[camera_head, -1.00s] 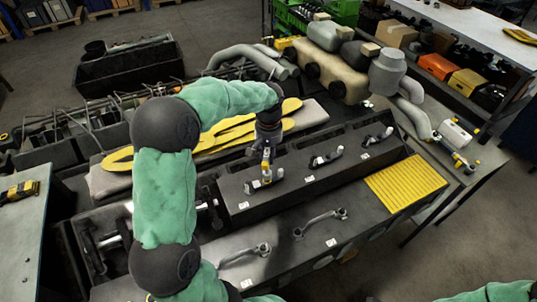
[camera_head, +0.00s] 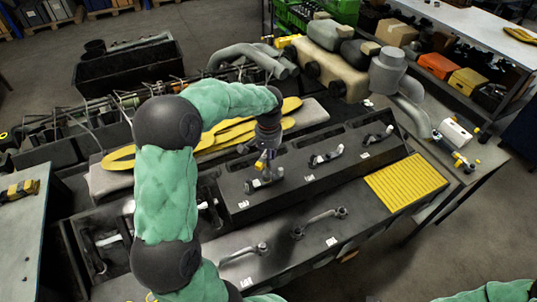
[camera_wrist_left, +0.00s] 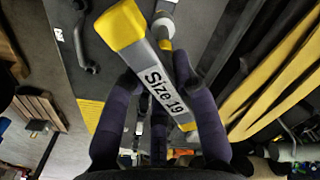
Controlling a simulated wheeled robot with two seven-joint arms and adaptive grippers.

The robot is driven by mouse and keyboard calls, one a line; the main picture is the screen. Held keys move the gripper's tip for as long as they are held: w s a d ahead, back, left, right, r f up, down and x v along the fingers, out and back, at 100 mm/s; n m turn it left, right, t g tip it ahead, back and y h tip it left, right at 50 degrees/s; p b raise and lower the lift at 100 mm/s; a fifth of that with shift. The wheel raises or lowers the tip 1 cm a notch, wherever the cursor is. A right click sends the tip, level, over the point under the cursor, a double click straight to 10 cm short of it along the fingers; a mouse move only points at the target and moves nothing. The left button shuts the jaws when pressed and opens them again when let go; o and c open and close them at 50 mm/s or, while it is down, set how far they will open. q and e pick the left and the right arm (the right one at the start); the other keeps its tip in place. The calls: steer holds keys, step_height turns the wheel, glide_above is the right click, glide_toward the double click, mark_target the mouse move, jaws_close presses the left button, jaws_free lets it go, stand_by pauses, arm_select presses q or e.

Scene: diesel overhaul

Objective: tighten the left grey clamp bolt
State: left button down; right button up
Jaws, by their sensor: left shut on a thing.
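My left gripper (camera_head: 266,152) is shut on a grey tool with yellow ends, marked "Size 19" (camera_wrist_left: 165,88). In the head view the gripper points down over the left grey clamp (camera_head: 264,183), on the dark upper panel. The tool (camera_head: 261,165) is just above or at this clamp; contact cannot be told. The clamp's bolt is hidden by the tool and gripper. Two similar clamps sit farther right, the middle one (camera_head: 325,159) and the right one (camera_head: 377,136). My right gripper is not in view.
Two grey handles, the left one (camera_head: 243,254) and the right one (camera_head: 320,222), lie on the lower black face. A yellow ribbed pad (camera_head: 405,182) is at the right. Yellow flat parts (camera_head: 200,145) lie on a pale mat behind my arm.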

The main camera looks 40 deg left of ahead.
arm_select(q)
steer(key=m+p, duration=0.1)
steer(key=m, duration=0.4)
steer(key=shift+a+r+m, duration=0.1)
steer(key=shift+r+m, duration=0.05)
steer(key=shift+m, duration=0.25)
steer(key=m+p, duration=0.2)
steer(key=m, duration=0.3)
steer(key=shift+s+a, duration=0.1)
steer(key=m+p, duration=0.1)
steer(key=m, duration=0.5)
steer(key=shift+a+p, duration=0.1)
steer(key=shift+p, duration=0.3)
steer(key=m+p, duration=0.2)
steer(key=m, duration=0.3)
steer(key=shift+s+n, duration=0.1)
steer(key=shift+n, duration=0.2)
steer(key=c, duration=1.9)
jaws_free()
jaws_close()
